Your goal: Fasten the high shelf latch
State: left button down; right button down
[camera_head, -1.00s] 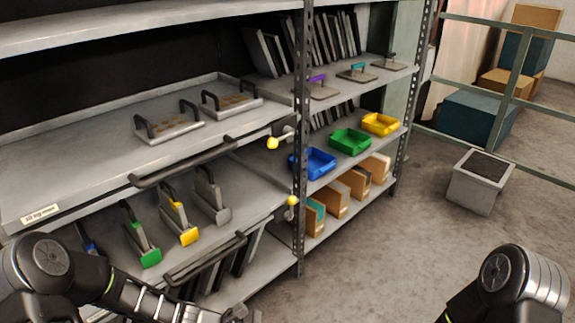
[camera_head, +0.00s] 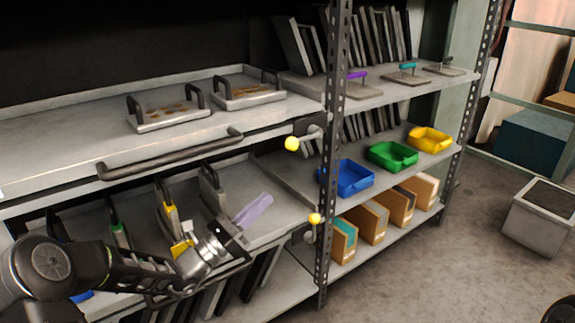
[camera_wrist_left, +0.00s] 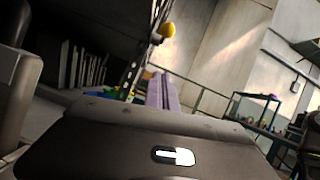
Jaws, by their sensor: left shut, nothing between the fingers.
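The high shelf latch (camera_head: 312,134) is a short grey lever with a yellow knob (camera_head: 292,144), at the right end of the upper pull-out shelf beside the perforated post. A lower latch has its own yellow knob (camera_head: 315,218) at the same post. My left gripper (camera_head: 257,207) has pale lavender fingers, shut and empty, in front of the lower shelf, below and left of the high knob and apart from it. In the left wrist view the shut fingers (camera_wrist_left: 162,93) point towards a yellow knob (camera_wrist_left: 167,30) above them; I cannot tell which knob. My right gripper is out of view.
A dark handle bar (camera_head: 170,157) runs along the upper shelf front. The perforated post (camera_head: 333,110) stands right of the latches. Blue (camera_head: 350,178), green (camera_head: 393,155) and yellow (camera_head: 430,139) bins sit beyond it.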

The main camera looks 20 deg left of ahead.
pick_arm(q)
jog(key=shift+d, duration=0.1)
jog(key=b, duration=0.4)
send_near(304, 139)
jog(key=shift+w+d, duration=1.15)
jog(key=shift+w, duration=0.45)
jog(key=shift+f, duration=0.15)
